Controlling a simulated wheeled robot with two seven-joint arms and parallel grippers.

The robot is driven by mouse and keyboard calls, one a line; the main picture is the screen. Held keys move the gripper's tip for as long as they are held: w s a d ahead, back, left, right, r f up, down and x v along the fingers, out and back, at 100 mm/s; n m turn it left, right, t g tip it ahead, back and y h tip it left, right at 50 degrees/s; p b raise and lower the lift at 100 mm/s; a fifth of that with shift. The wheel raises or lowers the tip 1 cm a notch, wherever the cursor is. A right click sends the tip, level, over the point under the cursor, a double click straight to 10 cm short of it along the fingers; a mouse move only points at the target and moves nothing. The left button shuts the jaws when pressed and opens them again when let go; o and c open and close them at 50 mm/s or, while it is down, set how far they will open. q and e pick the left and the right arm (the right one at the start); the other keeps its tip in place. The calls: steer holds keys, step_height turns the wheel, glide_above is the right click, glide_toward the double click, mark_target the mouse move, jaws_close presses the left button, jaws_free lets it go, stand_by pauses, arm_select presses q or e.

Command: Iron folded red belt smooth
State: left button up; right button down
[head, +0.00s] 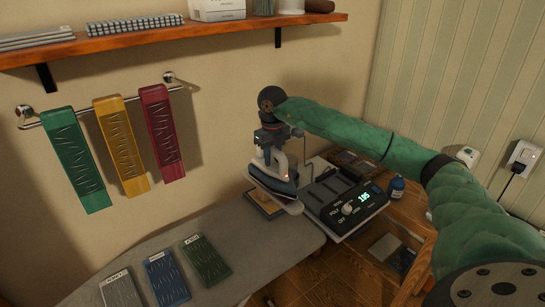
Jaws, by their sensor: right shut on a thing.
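A red folded belt (162,135) hangs at the right end of a wall rail, with crease-like marks down its face. My right gripper (273,143) is shut on the handle of an iron (283,183). The iron is over a pale rest plate (262,186) beside its control station (346,202); I cannot tell whether it touches the plate. The grip is partly hidden by the gripper body. The grey ironing board (235,240) lies below the rail. My left gripper is not in view.
A yellow belt (121,146) and a green belt (76,160) hang on the rail (90,105). Labelled grey (120,290), blue (167,279) and dark green (206,260) strips lie on the board. A wooden shelf (180,38) runs above. A blue bottle (397,187) stands right of the station.

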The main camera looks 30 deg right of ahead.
mark_target(273, 147)
steer(key=shift+r, duration=0.1)
steer(key=shift+f+b, duration=0.4)
steer(key=shift+f, duration=0.25)
stand_by(2.2)
steer(key=shift+r, duration=0.15)
steer(key=shift+r, duration=0.7)
steer(key=shift+r+p, duration=0.85)
steer(key=shift+r, duration=1.45)
